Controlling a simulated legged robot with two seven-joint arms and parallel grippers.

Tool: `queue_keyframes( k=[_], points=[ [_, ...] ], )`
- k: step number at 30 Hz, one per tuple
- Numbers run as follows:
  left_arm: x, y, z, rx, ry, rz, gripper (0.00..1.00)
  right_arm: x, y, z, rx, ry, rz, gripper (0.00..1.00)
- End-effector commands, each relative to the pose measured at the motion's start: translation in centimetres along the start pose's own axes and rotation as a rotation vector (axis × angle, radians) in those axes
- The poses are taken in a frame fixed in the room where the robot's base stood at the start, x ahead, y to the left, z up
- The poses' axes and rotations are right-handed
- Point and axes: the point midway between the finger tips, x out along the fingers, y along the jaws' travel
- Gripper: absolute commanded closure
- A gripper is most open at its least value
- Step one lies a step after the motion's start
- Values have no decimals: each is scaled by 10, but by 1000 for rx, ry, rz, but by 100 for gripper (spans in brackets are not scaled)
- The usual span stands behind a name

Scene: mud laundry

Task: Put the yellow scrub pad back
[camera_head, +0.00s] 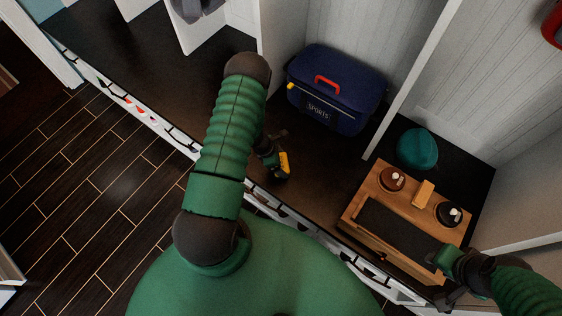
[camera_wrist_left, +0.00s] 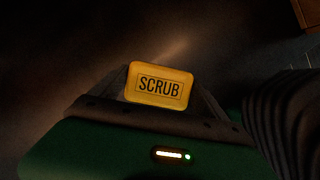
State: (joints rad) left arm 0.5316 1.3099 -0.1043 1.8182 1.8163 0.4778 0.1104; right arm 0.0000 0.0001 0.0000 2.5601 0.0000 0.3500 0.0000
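The yellow scrub pad (camera_head: 284,164) is at my left gripper (camera_head: 276,157), over the dark bench left of the wooden box. In the left wrist view the pad (camera_wrist_left: 160,85), marked SCRUB, sits upright between the two dark fingers, which appear shut on it. A wooden shoe-care box (camera_head: 352,222) stands on the bench at the right, with a dark panel (camera_head: 400,233) along its front top. My right gripper (camera_head: 438,264) is by the box's front right corner; its fingers are too small and dark to read.
On the box are two round tins (camera_head: 392,178) (camera_head: 448,214) with a tan block (camera_head: 423,193) between them. A teal rounded object (camera_head: 417,149) lies behind it. A blue SPORTS bag (camera_head: 337,86) stands behind my left gripper. The bench (camera_head: 320,155) between bag and box is clear.

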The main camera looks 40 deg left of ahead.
Motion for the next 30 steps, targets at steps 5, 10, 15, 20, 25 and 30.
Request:
queue_keyframes(
  k=[5, 10, 15, 20, 25, 30],
  points=[
    [0, 0, 0, 0, -1, -1, 0, 0, 0, 0, 0, 0, 0, 64],
    [-2, 0, 0, 0, -1, 0, 0, 0, 0, 0, 0, 0, 0, 64],
    [-26, 1, 1, 0, -1, 2, 0, -5, 0, -1, 0, 0, 0, 64],
    [-70, 1, 1, -1, -2, 3, 0, -12, 0, -3, 0, 0, 0, 64],
    [-106, 1, 0, 1, -1, 2, 0, -18, 0, -4, 0, 0, 0, 64],
    [-125, -3, 8, 50, -1, -10, 0, -19, 0, -5, 0, 0, 0, 64]
  ],
)
